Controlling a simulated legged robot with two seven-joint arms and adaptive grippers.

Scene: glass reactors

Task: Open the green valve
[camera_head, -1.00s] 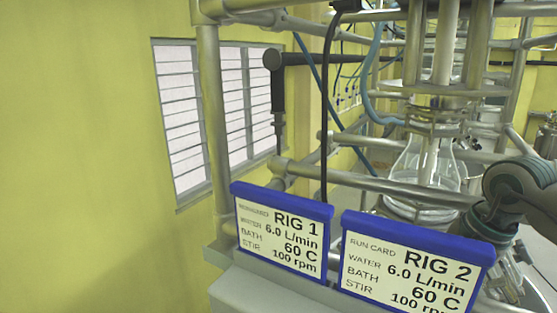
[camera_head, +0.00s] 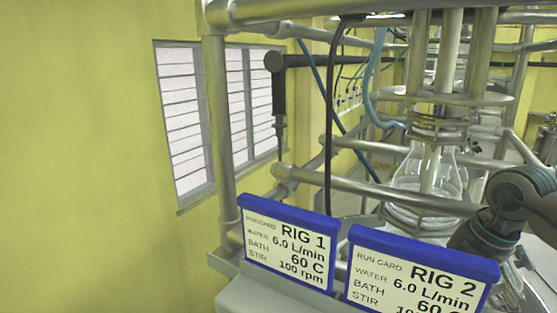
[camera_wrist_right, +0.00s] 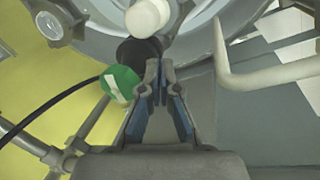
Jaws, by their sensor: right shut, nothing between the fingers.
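A green round valve knob (camera_wrist_right: 119,85) with a white stripe shows in the right wrist view, just left of my right gripper's fingertips. My right gripper (camera_wrist_right: 160,68) has its blue-padded fingers close together at the tips, with nothing held. The tips are near a black round part (camera_wrist_right: 140,52) behind the knob; I cannot tell whether they touch the knob. In the head view my right arm (camera_head: 490,230) comes in from the right, behind the Rig 2 card, and its fingers are hidden. The green valve cannot be made out there. My left gripper is in neither view.
The Rig 1 card (camera_head: 288,245) and Rig 2 card (camera_head: 415,275) stand in front. Metal frame pipes (camera_head: 385,190) and a glass vessel (camera_head: 425,175) lie behind. In the wrist view, a white knob (camera_wrist_right: 148,17) and a pale bent pipe (camera_wrist_right: 260,82) sit close to the gripper.

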